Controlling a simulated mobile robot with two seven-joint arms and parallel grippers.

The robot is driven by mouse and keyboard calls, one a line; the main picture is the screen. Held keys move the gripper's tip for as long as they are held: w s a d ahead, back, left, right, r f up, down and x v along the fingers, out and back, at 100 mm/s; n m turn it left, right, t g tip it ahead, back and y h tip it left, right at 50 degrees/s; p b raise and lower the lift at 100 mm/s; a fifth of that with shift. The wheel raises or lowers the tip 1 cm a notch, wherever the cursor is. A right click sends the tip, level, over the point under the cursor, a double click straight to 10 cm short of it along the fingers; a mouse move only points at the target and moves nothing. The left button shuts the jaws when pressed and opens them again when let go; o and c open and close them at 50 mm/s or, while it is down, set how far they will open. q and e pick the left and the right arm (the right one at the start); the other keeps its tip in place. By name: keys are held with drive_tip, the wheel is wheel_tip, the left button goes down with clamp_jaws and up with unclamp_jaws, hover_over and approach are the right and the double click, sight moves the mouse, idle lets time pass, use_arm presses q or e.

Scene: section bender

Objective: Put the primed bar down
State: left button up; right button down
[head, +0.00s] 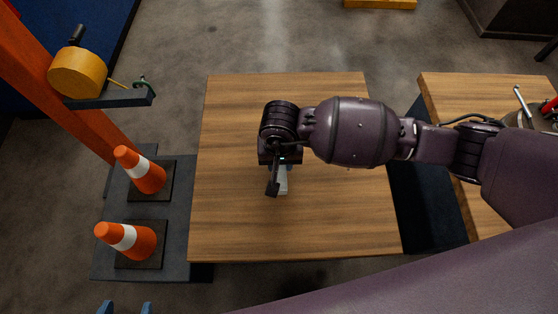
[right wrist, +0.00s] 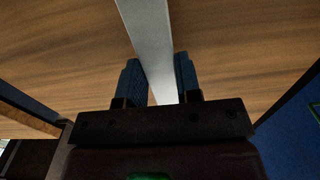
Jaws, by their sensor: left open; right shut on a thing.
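The primed bar (head: 282,184) is a pale grey strip. In the head view only a short piece shows below my right gripper (head: 279,168), over the middle of the wooden table (head: 225,215). In the right wrist view the bar (right wrist: 147,30) runs between the two blue fingers of the gripper (right wrist: 157,75), which is shut on it. I cannot tell whether the bar touches the table. My left gripper (head: 125,307) is open and empty, with only its blue fingertips showing at the bottom left edge.
Two orange cones (head: 140,170) (head: 127,240) stand on a dark base left of the table. An orange post (head: 60,85) with a yellow roller (head: 77,72) rises at the upper left. A second wooden table (head: 455,95) is at right. The table around my right gripper is clear.

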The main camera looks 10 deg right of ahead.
drive_tip(key=shift+f, duration=0.8)
drive_tip(key=shift+r, duration=0.15)
drive_tip(key=shift+f, duration=0.2)
drive_tip(key=c, duration=0.8)
unclamp_jaws()
